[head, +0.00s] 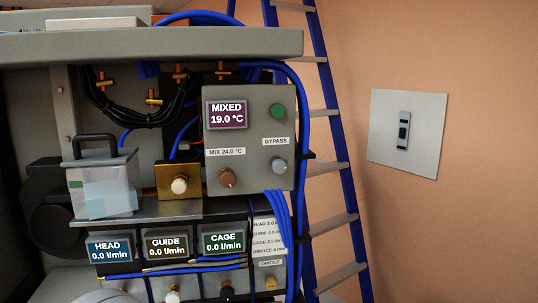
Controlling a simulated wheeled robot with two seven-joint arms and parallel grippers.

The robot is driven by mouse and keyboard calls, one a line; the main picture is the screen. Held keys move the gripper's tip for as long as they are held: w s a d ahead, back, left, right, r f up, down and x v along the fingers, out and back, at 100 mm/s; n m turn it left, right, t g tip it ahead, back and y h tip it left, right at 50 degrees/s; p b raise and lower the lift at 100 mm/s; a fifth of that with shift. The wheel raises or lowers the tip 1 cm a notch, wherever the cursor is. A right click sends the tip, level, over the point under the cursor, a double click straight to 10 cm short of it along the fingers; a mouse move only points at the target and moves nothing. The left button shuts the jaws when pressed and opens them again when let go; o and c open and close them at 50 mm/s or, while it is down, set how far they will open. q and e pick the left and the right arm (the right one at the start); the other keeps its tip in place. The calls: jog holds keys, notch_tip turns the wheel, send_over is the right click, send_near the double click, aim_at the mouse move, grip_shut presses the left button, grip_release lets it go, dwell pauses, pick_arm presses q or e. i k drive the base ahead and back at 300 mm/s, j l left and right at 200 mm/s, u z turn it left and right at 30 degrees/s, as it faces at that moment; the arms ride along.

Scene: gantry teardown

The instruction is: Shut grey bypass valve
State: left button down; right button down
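The grey bypass valve knob (279,166) sits on the right side of a grey control panel (248,135), just under a white label reading BYPASS (275,141). Its exact turn position is too small to tell. A display (226,114) on the same panel reads MIXED 19.0 °C. Neither of my grippers is in view, and nothing touches the knob.
A green knob (277,111) is above the label and a brown knob (228,177) is to the left. Blue hoses (303,110) run down the panel's right edge. A blue ladder (335,125) stands behind. Three flow displays below read 0.0 l/min.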

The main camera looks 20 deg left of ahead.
aim_at(279, 166)
jog(key=u, duration=1.05)
